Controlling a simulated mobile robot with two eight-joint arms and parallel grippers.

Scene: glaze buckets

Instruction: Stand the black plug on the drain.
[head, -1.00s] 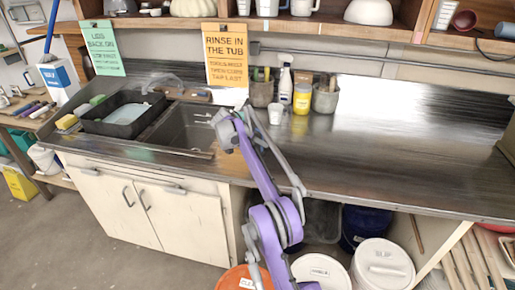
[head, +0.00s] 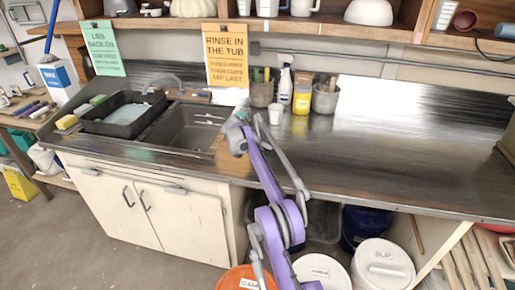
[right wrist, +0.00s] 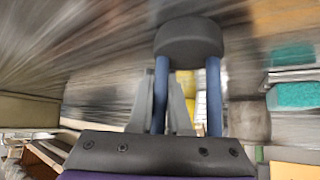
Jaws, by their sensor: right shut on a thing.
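The black plug (right wrist: 190,42) shows in the right wrist view as a dark round disc at the far end of my right gripper (right wrist: 187,92). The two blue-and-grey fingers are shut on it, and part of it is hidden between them. In the head view my right gripper (head: 240,118) is above the counter by the right end of the grey sink (head: 172,137); the plug is too small there to make out. I cannot make out the drain; small pale marks show in the sink. My left gripper is in neither view.
A white cup (head: 275,116), a yellow tub (head: 301,98) and grey pots stand behind the gripper. A black basin (head: 110,128) stands left of the sink. The steel counter (head: 400,150) is clear to the right. Orange and green notices hang behind.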

